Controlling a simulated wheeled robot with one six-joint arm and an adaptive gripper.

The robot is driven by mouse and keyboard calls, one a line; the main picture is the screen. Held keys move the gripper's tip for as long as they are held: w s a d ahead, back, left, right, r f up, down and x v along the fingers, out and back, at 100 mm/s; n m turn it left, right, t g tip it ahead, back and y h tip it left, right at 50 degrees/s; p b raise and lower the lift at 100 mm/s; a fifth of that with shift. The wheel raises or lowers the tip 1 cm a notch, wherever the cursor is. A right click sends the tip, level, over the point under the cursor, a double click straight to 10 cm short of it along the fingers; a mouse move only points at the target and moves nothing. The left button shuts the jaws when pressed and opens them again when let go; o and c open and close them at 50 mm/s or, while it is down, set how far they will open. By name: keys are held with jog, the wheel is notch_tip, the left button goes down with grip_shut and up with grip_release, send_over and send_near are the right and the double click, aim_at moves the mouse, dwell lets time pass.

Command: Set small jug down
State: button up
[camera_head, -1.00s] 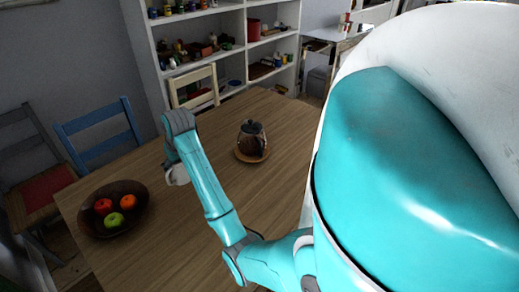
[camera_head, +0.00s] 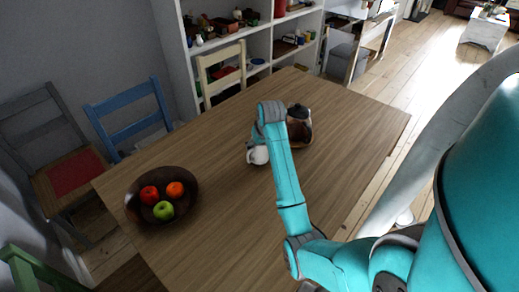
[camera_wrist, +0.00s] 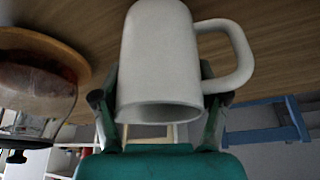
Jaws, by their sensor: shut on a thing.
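The small jug (camera_head: 257,155) is plain white and shows below the end of my arm in the head view. In the wrist view the small jug (camera_wrist: 160,55) fills the upper middle, with its handle to the right and its open rim toward the bottom of the picture. My gripper (camera_wrist: 158,97) is shut on its body, one finger on each side. That picture is upside down, so the jug appears roughly upright. It is over the wooden table (camera_head: 225,235); I cannot tell whether its base touches the top.
A dark, glassy teapot (camera_head: 299,124) stands close to the jug, partly behind my arm; it also shows on a round wooden base in the wrist view (camera_wrist: 35,85). A bowl (camera_head: 185,212) of fruit stands at the left. Chairs line the far side. The table's right part is clear.

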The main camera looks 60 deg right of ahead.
jog(key=shift+f, duration=1.05)
jog(key=shift+f, duration=0.15)
jog(key=o, duration=1.3)
